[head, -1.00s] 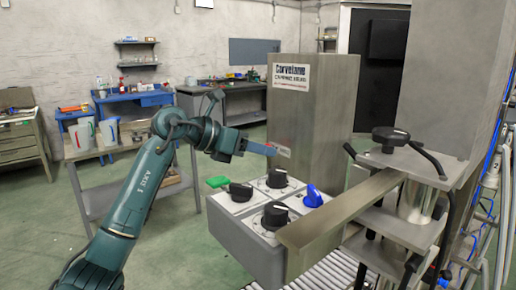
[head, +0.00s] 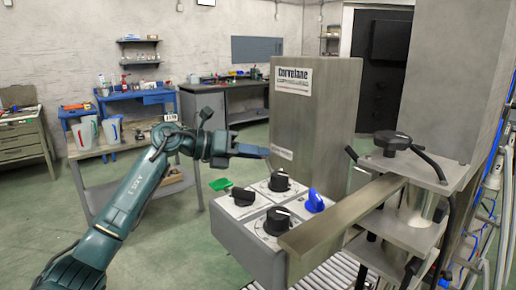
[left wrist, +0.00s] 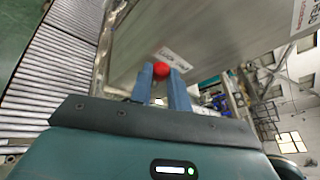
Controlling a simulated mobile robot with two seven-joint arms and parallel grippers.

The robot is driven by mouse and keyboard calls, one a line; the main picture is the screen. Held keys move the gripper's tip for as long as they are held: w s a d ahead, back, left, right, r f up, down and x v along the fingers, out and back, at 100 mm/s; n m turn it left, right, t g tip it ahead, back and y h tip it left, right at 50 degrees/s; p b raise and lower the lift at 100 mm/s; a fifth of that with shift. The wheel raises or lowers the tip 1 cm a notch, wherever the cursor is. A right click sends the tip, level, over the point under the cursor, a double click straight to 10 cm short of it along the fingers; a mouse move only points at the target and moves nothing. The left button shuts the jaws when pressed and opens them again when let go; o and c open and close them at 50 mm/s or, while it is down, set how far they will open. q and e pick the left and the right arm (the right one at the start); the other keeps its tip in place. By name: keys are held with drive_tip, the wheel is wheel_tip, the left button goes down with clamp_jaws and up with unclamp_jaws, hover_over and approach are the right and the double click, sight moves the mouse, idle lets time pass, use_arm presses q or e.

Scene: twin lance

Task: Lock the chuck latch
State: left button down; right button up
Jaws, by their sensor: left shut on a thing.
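My left gripper (head: 262,152) reaches in from the left at the left side of the grey metal cabinet (head: 315,115). In the left wrist view its two blue fingers (left wrist: 162,82) are shut on a small red ball knob (left wrist: 161,69). The knob sits at the fingertips, close to the cabinet face and just below a white label. I cannot tell how the knob is attached or how the chuck latch stands. The knob does not show clearly in the head view. My right gripper is in neither view.
Below the gripper is a control box (head: 250,235) with black dials, a blue knob (head: 314,201) and a green piece (head: 220,184). A metal bar (head: 340,215) and clamp plates with black handles (head: 392,141) stand to the right. Rollers lie below.

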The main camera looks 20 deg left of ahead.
use_arm(q)
drive_tip(key=shift+a, duration=0.1)
drive_tip(key=c, duration=1.3)
unclamp_jaws()
drive_tip(key=shift+b+v, duration=1.15)
drive_tip(key=shift+v, duration=5.45)
drive_tip(key=shift+f, duration=0.15)
